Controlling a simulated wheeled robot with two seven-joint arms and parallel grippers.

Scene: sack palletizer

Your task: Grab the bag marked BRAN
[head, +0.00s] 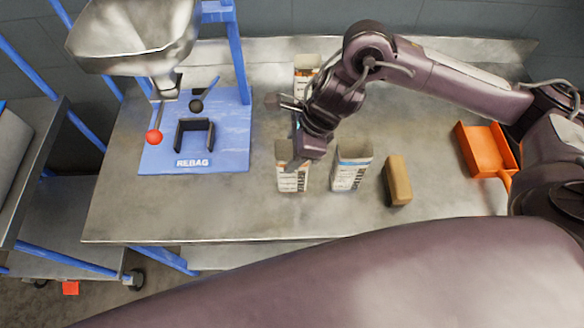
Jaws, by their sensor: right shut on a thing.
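Three small open-topped paper bags with brown tops and white printed fronts stand on the metal table. One is a front left bag (292,182), one a front right bag (350,174), and one a back bag (306,68) partly hidden by my right arm. The print is too small to read, so I cannot tell which is marked BRAN. My right gripper (297,163) reaches down over the front left bag and is shut on its top edge; the fingertips are mostly hidden. My left gripper is not in view.
A steel hopper (135,35) stands over a blue board (225,140) marked REBAG, with a black bracket (194,134) and a red-knobbed lever (154,137). A tan block (397,180) lies right of the bags. An orange scoop (487,150) lies farther right. The front left table is clear.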

